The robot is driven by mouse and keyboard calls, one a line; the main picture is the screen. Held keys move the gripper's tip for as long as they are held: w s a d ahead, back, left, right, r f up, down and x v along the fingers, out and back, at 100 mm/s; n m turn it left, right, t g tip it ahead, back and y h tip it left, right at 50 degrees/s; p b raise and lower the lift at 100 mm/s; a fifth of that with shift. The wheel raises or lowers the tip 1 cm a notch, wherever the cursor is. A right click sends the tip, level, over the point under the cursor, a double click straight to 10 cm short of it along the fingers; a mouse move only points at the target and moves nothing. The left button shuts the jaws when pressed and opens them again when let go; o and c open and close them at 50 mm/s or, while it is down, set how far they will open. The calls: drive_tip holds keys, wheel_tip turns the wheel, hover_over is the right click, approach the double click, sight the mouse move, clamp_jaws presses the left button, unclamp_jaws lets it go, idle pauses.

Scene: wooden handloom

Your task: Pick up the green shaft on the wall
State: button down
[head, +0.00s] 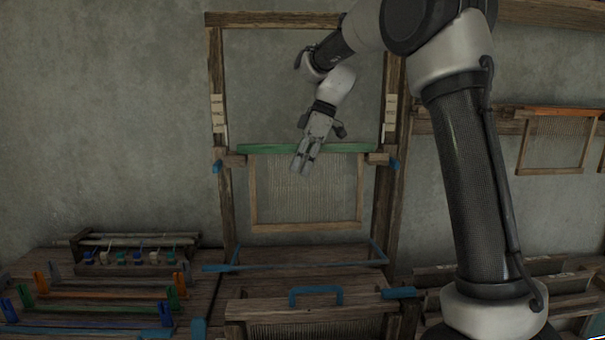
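The green shaft (345,148) is a long horizontal bar in the head view, with a wooden frame of pale threads or heddles (335,195) hanging below it. It spans between the two uprights of the tall wooden loom frame (215,90), near wooden side blocks (236,160). My gripper (301,170) points down in front of the shaft, left of its middle, and covers a short piece of it. The fingers look close together, but their gap is too small to judge. I cannot tell whether they touch the shaft.
An orange shaft (565,112) with its own heddle frame hangs on the wall at right. Blue handles (315,290) and wooden beams stand below. A rack (135,250) and several coloured bars (100,291) lie at lower left. The wall at upper left is bare.

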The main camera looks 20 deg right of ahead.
wheel_tip(320, 180, up, 3)
drive_tip(key=shift+f, duration=0.1)
drive_tip(key=s+a, duration=0.1)
drive_tip(key=s, duration=0.8)
drive_tip(key=s+a, duration=0.2)
drive_tip(key=s, duration=0.6)
drive_tip(key=shift+s+a, duration=0.25)
drive_tip(key=shift+s, duration=0.1)
drive_tip(key=shift+f, duration=0.1)
drive_tip(key=w+d, duration=0.2)
drive_tip(key=w, duration=0.7)
drive_tip(key=w+d+f+t, duration=0.1)
drive_tip(key=w, duration=0.8)
drive_tip(key=shift+w+d, duration=0.15)
drive_tip(key=shift+d, duration=0.2)
drive_tip(key=shift+f, duration=0.1)
drive_tip(key=shift+f, duration=1.45)
drive_tip(key=c, duration=1.6)
unclamp_jaws()
